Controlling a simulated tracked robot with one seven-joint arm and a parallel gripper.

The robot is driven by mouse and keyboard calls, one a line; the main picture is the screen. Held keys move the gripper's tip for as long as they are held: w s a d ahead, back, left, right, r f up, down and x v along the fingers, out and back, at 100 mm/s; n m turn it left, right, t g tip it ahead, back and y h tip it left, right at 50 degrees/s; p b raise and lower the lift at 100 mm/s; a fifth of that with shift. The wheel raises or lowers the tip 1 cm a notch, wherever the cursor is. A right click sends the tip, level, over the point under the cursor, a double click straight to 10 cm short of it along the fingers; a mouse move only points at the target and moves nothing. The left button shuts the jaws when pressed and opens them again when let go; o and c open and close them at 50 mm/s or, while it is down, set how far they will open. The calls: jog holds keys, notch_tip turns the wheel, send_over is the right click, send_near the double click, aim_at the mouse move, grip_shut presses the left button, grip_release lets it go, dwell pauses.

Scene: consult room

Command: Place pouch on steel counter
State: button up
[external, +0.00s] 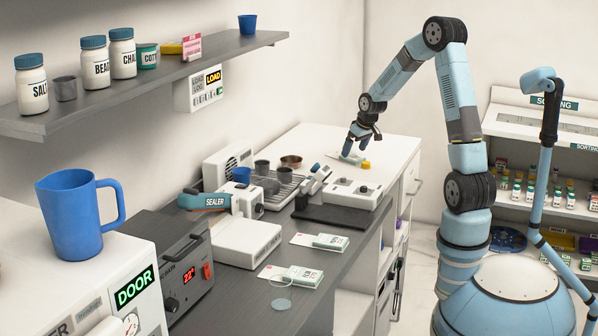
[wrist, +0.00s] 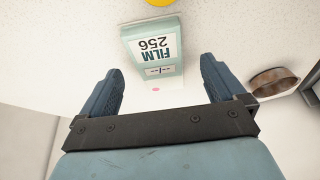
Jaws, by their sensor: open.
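A flat packet that looks like the pouch, with a teal-edged label reading FILM 256 (wrist: 153,45), lies on the white worktop (external: 398,152). A pale part with a pink dot shows at its near end in the wrist view. In the external view the packet (external: 350,158) is small and partly under my gripper (external: 360,144). My gripper is open and is above the packet. In the wrist view the packet shows between and beyond the two blue fingers, which do not hold it. The grey steel counter (external: 350,258) runs in front of the white worktop.
A sealer (external: 247,242), a dark heating unit (external: 168,265) and a black mat (external: 330,217) take up other parts. A yellow item (external: 366,165) is beside the FILM packet.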

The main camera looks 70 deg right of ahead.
jog(key=v, duration=0.9)
jog(key=s+a+r+n, duration=0.1)
jog(key=s+a+r, duration=0.1)
jog(key=a+r, duration=0.35)
jog(key=s+a+r+n, duration=0.1)
jog(key=s+a+r, duration=0.15)
jog(key=a, duration=0.55)
jog(key=s+a+r, duration=0.3)
jog(key=a, duration=0.4)
jog(key=s+a+r+n+t+y, duration=0.1)
jog(key=s+a+r+n, duration=0.1)
jog(key=s+a, duration=0.9)
jog(key=s, duration=0.4)
jog(key=shift+r+t+y, duration=0.15)
jog(key=shift+t+y, duration=0.15)
jog(key=shift+o, duration=0.3)
jog(key=shift+s+a, duration=0.15)
jog(key=shift+s, duration=0.2)
jog(key=shift+w, duration=0.1)
